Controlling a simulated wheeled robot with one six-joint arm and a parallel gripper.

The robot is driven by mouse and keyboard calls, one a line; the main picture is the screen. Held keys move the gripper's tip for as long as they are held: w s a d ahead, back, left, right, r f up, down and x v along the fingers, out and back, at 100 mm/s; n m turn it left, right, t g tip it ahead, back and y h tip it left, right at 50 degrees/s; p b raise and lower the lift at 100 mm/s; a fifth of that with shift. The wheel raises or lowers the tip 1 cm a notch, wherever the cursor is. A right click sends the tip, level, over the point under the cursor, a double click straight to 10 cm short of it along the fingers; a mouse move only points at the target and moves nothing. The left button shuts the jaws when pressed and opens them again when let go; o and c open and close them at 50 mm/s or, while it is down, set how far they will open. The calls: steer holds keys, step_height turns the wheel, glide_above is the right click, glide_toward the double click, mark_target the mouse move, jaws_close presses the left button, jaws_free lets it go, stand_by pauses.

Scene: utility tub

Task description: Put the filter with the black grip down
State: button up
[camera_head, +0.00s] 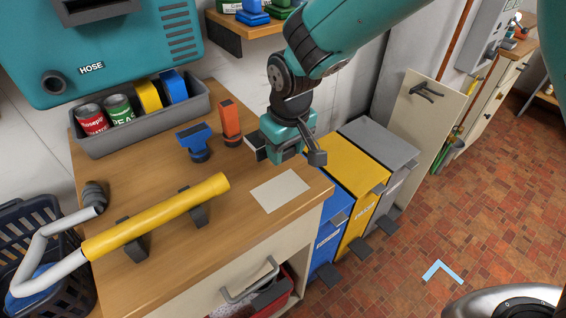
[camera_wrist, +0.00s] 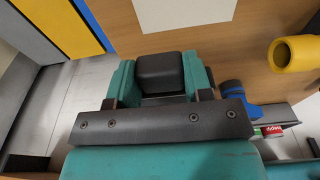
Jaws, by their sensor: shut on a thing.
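My gripper (camera_head: 287,150) is above the wooden worktop, just behind a pale rectangular mat (camera_head: 279,190). In the wrist view its teal fingers are shut on a black block (camera_wrist: 160,72), the black grip of the filter.
A blue-handled piece (camera_head: 195,138) and an orange one (camera_head: 230,120) stand left of my gripper. A yellow pipe (camera_head: 160,215) lies on dark supports. A grey tray (camera_head: 150,130) holds cans and coloured blocks. Bins (camera_head: 355,185) stand beyond the worktop's right edge.

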steer(key=shift+f, duration=2.5)
steer(key=shift+f, duration=0.15)
steer(key=o, duration=1)
step_height(320, 180, up, 12)
steer(key=s, duration=0.1)
steer(key=s+d+r+y, duration=0.1)
steer(key=s+d+r, duration=0.1)
steer(key=s+d, duration=0.2)
steer(key=s+d+r+y, duration=0.1)
steer(key=s+d+r, duration=0.2)
steer(key=s, duration=0.6)
steer(key=s+d+r+g+y, duration=0.1)
steer(key=s+d+r, duration=0.2)
steer(key=s+d, duration=0.2)
steer(key=shift+s+d+b, duration=0.25)
steer(key=shift+s+b, duration=0.05)
steer(key=shift+s, duration=0.9)
